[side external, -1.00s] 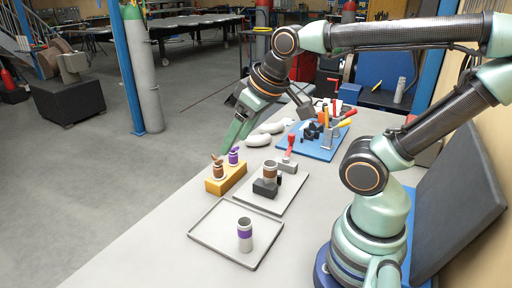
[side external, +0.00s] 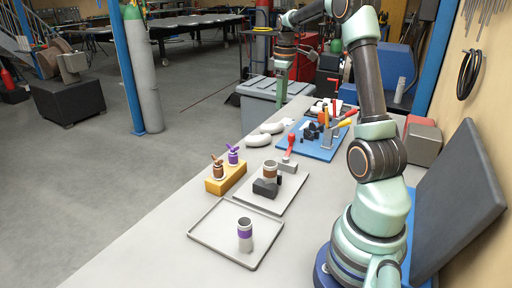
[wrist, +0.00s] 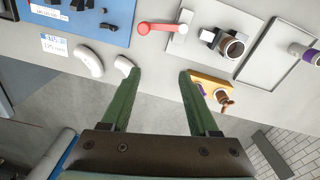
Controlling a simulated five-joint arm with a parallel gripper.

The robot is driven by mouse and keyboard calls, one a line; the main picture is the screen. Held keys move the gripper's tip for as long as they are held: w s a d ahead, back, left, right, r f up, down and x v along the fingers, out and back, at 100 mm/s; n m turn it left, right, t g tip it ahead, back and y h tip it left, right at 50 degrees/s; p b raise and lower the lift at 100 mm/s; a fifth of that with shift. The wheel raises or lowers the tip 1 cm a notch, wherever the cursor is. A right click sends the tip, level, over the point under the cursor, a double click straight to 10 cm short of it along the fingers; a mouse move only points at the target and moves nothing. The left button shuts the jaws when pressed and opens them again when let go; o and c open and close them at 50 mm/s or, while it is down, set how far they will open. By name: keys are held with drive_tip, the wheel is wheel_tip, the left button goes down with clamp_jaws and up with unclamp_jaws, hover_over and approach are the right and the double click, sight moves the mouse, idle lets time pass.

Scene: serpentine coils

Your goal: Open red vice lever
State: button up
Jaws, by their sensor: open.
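The red vice lever (side external: 290,145) stands at the back edge of a light grey plate (side external: 254,204), by a grey block. In the wrist view the red lever (wrist: 160,27) lies across the plate's edge, its round end pointing left. A dark vice block (side external: 264,188) on the same plate has a brown-banded cup (side external: 270,170) at it; I cannot tell how tightly it is held. My gripper (side external: 281,97) is at the far end of the table, beyond the lever. In the wrist view my gripper (wrist: 160,73) is open and empty, its fingers apart from the lever.
A yellow block (side external: 226,180) with small brown and purple items stands left of the plate. A tray (side external: 213,216) with a purple-banded cup (side external: 245,236) is in front. White curved pieces (side external: 259,141) and a blue tool mat (side external: 322,150) lie behind. A grey bin stands beyond the table.

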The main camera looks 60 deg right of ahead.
hover_over(292, 134)
wheel_tip(292, 134, down, 3)
wheel_tip(292, 134, down, 12)
drive_tip(key=shift+a+r, duration=0.1)
drive_tip(key=shift+r, duration=0.05)
clamp_jaws()
idle(0.3)
idle(1.3)
